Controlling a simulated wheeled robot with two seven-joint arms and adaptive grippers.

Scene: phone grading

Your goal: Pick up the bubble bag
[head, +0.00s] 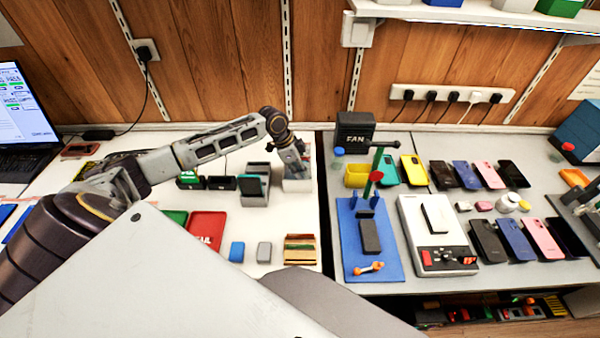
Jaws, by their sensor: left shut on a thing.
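My left gripper (293,160) reaches from the left over the white table and points down into a small pale bin (297,185) near the table's right edge. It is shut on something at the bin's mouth. This looks to be the bubble bag, but the fingers and bin hide nearly all of it and its outline is not clear. I cannot tell whether it is clear of the bin. My right gripper is not in view.
A grey holder with a dark phone (254,187) stands just left of the bin. Red (206,228) and green trays lie nearer. Right of the gap are a black FAN box (354,130), a blue mat (352,262), a white device (412,215) and rows of phones.

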